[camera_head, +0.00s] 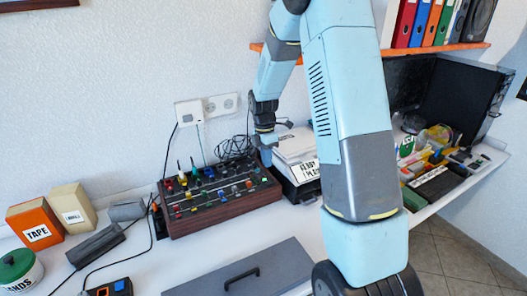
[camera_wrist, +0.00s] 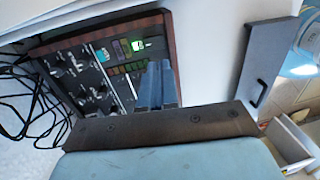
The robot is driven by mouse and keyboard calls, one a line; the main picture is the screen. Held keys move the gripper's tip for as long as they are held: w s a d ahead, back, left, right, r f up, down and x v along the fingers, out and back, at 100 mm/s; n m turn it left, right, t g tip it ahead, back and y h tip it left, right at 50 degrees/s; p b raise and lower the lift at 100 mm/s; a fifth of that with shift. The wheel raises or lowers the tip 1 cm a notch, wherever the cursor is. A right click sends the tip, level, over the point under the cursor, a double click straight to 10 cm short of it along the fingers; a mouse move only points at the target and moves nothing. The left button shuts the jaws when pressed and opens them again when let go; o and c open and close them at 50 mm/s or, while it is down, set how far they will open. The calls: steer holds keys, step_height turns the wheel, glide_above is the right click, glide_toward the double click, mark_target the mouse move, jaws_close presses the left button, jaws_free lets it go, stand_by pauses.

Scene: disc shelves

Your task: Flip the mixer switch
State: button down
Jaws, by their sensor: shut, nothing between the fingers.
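The mixer (camera_head: 222,207) is a dark panel with wooden sides, covered in coloured knobs and sliders. It sits on the white desk against the wall. In the wrist view the mixer (camera_wrist: 172,37) fills the upper left, with rows of knobs and a small green-lit element (camera_wrist: 137,45), perhaps the switch. My gripper (camera_wrist: 157,66) is shut and empty, its blue fingers over the panel's edge by the green light. In the head view my gripper (camera_head: 268,146) is at the mixer's back right corner. I cannot tell whether the fingers touch it.
Black cables (camera_head: 236,147) lie behind the mixer. A white printer-like box (camera_head: 297,150) stands close on its right. A grey drawer or panel with a handle (camera_head: 238,275) is in front. An orange tape box (camera_head: 36,224) and a cream box (camera_head: 73,208) stand left.

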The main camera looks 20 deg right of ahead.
mark_target(269, 184)
steer(key=f, duration=0.4)
steer(key=s+f, duration=0.1)
steer(key=f, duration=0.2)
steer(key=shift+d+f, duration=0.1)
